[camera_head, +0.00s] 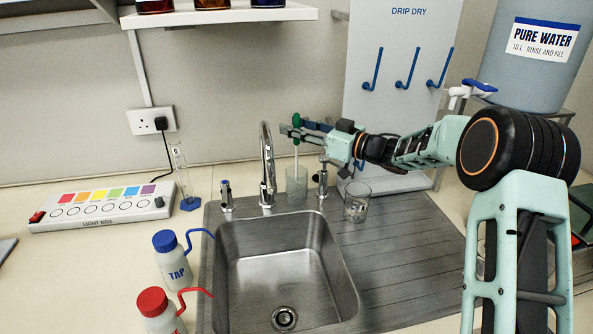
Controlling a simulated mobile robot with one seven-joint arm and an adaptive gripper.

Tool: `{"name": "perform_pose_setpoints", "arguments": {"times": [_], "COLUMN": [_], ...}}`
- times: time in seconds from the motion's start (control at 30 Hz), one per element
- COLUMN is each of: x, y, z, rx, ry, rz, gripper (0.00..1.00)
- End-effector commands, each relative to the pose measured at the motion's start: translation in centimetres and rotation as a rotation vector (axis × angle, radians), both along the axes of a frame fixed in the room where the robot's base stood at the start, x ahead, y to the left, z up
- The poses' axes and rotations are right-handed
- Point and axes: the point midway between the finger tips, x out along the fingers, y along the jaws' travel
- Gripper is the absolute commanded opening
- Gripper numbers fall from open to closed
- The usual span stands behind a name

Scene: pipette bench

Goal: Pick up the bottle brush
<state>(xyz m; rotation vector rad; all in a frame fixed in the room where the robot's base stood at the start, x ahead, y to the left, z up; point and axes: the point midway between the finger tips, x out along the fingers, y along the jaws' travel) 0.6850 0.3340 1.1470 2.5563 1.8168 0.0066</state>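The bottle brush shows a green handle (296,121) at the top and a thin pale stem below it. It stands nearly upright, with its lower end in a clear glass beaker (297,190) behind the sink, right of the tap. My gripper (294,130) reaches in from the right at the height of the green handle. One finger crosses in front of the handle and the other looks to be behind it. The fingers are small here, and I cannot tell whether they press on the handle. The brush's lower end is hard to make out through the glass.
The tall tap (267,165) stands just left of the beaker, with a small tap knob (323,178) on its right. Another glass (357,204) stands on the drainer. The drip-dry board (385,110) with blue hooks is behind my arm. A shelf (225,15) hangs above.

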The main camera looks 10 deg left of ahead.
Motion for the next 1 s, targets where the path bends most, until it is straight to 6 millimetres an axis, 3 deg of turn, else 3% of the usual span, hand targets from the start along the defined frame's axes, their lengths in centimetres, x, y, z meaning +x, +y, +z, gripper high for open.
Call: {"name": "perform_pose_setpoints", "arguments": {"times": [0.13,0.43,0.77,1.0], "x": [0.0,0.0,0.0,0.0], "y": [0.0,-0.1,-0.1,-0.1], "z": [0.0,0.0,0.2,3.7], "rx": [0.000,0.000,-0.001,-0.002], "ry": [0.000,-0.001,-0.002,-0.008], "rz": [0.000,0.000,0.000,0.000], "gripper": [0.32,0.00,0.00,0.00]}}
